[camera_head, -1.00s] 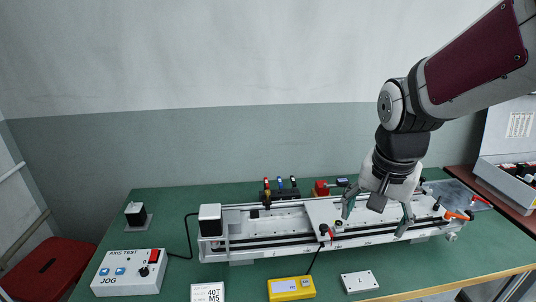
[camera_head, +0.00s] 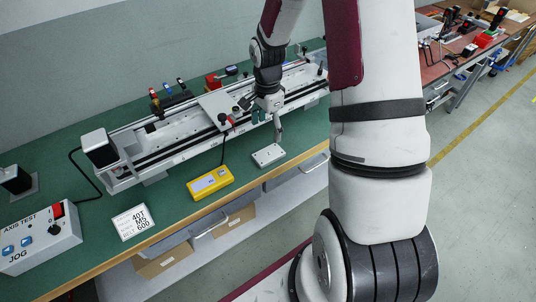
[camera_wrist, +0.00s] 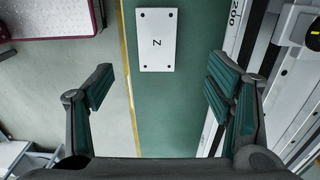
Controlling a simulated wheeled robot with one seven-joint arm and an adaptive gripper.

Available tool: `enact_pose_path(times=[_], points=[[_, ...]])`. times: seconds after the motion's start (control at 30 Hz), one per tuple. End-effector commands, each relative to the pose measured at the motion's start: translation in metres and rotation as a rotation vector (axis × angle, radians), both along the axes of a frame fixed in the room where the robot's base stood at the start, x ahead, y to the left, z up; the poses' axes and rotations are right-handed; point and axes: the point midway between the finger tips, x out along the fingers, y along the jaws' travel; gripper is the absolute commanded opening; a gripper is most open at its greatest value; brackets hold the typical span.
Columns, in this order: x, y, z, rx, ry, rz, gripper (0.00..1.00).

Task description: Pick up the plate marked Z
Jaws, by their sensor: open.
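The plate marked Z (camera_wrist: 157,40) is a flat white rectangle with small dark holes near its corners. In the wrist view it lies on the green bench top, beyond my fingertips and between their lines. In the head view the plate (camera_head: 268,155) lies near the bench's front edge, right of the yellow meter. My gripper (camera_wrist: 163,85) is open and empty, with its two green-padded fingers wide apart. In the head view my gripper (camera_head: 267,118) is above and just behind the plate, apart from it as far as I can see.
The gantry rail (camera_head: 160,140) runs along the bench behind the plate. A yellow meter (camera_head: 209,182), a white 40T M5 600 card (camera_head: 133,222) and the AXIS TEST box (camera_head: 40,238) stand to the left. The bench's front edge (camera_wrist: 129,80) is close to the plate.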

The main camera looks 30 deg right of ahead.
Motion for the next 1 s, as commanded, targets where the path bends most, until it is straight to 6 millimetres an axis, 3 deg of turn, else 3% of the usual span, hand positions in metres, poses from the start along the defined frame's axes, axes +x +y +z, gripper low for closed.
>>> enact_pose_path(times=[0.23, 0.47, 0.8, 1.0], points=[[-0.001, 0.000, -0.044, 0.001, 0.003, 0.001, 0.73], [-0.001, 0.000, -0.059, 0.000, 0.002, 0.002, 0.73], [-0.005, -0.001, -0.102, 0.000, 0.002, 0.003, 0.73], [-0.004, -0.001, -0.108, -0.001, 0.000, 0.003, 0.73]])
